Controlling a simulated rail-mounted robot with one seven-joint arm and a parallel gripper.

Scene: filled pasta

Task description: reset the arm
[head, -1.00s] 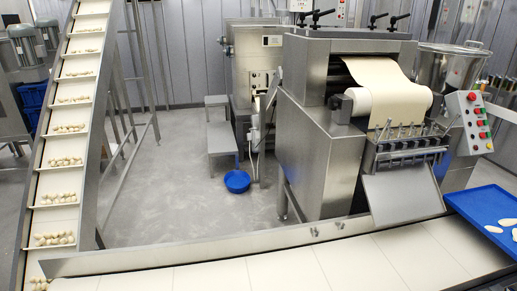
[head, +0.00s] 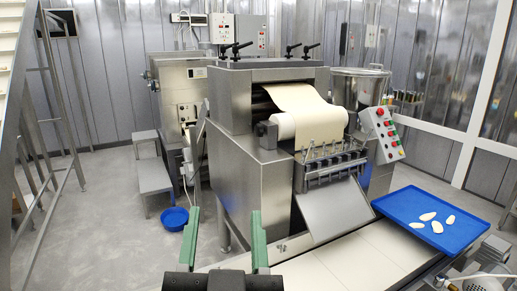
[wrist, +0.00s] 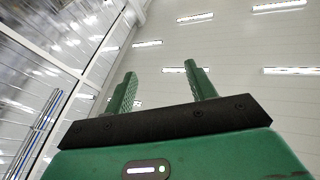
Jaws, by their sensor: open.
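My gripper (head: 224,244) shows at the bottom middle of the head view, its two green fingers pointing up and standing wide apart. Nothing is between them. In the wrist view my gripper (wrist: 160,84) is also open and empty, with the ceiling lights and a glazed wall behind it. In the head view the fingers appear in front of the white conveyor belt and the grey floor.
A pasta sheeting machine (head: 245,165) with a dough roll (head: 312,124) stands behind my gripper. A blue tray (head: 395,205) with several pale pieces lies at the right by the conveyor belt (head: 345,262). A blue bowl (head: 174,219) sits on the floor.

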